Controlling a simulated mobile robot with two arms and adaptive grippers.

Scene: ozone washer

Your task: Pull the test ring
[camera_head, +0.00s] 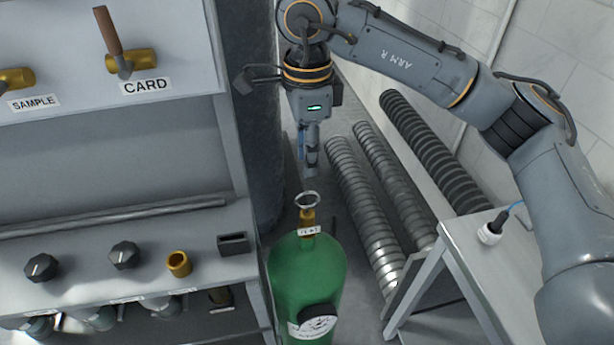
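The test ring (307,200) is a small silver ring on top of a brass stem (308,219), above a green gas cylinder (306,270). A small white tag (309,231) with dark marks sits just below it. My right gripper (311,172) points down and stands above the ring in the picture, with a small gap between its fingertips and the ring. Its fingers show as one narrow shape, so I cannot tell whether they are open or shut. Nothing is seen held in it. My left gripper is not in view.
Ribbed hoses (363,212) and a grey table (455,244) with a white connector (490,233) lie right. A dark column (252,110) stands behind.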

